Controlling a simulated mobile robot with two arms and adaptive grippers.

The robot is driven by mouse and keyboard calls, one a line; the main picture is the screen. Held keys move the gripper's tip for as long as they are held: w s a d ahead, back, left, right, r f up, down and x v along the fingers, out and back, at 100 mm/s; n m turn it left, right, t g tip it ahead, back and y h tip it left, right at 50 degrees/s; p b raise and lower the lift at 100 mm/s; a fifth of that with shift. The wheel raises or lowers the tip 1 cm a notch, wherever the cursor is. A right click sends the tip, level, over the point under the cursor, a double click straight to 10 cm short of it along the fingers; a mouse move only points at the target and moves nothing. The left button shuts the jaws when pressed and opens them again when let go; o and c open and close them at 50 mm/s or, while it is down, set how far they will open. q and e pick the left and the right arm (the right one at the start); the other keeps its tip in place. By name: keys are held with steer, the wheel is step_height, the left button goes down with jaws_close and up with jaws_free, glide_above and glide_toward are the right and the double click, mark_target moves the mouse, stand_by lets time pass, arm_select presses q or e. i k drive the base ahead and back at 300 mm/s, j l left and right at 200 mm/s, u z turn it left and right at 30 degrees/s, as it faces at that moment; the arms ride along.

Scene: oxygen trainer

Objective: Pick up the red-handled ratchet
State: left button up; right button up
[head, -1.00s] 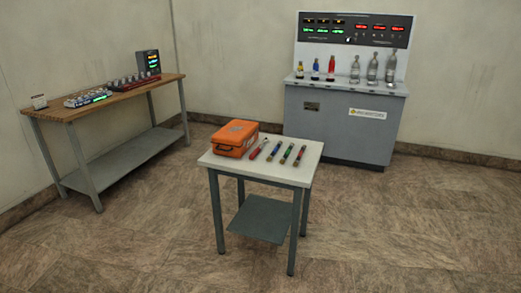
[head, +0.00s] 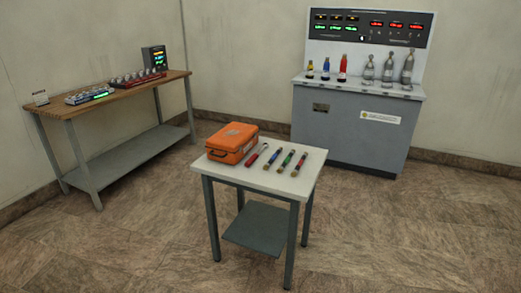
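The red-handled ratchet (head: 256,155) lies on the white top of the small table (head: 272,181), just right of the orange case. Its red handle points toward the near side and its head toward the far side. It lies at the left end of a row of hand tools. Neither of my grippers shows in the head view, and nothing touches the ratchet.
The orange case (head: 232,142) stands left of the ratchet. Blue (head: 272,160), green (head: 286,161) and red-banded (head: 300,162) tools lie to its right. A workbench (head: 118,108) stands at the left, a grey console (head: 348,127) with bottles behind. The floor around the table is open.

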mark_target(265, 145)
steer(key=i+l, duration=0.25)
steer(key=i+l+u, duration=0.1)
steer(key=l, duration=0.3)
steer(key=i+l, duration=0.35)
steer(key=i+l+u, duration=0.15)
steer(key=l, duration=0.2)
steer(key=i+l, duration=0.25)
steer(key=i+l+u, duration=0.1)
steer(key=l, duration=0.4)
steer(key=i, duration=0.1)
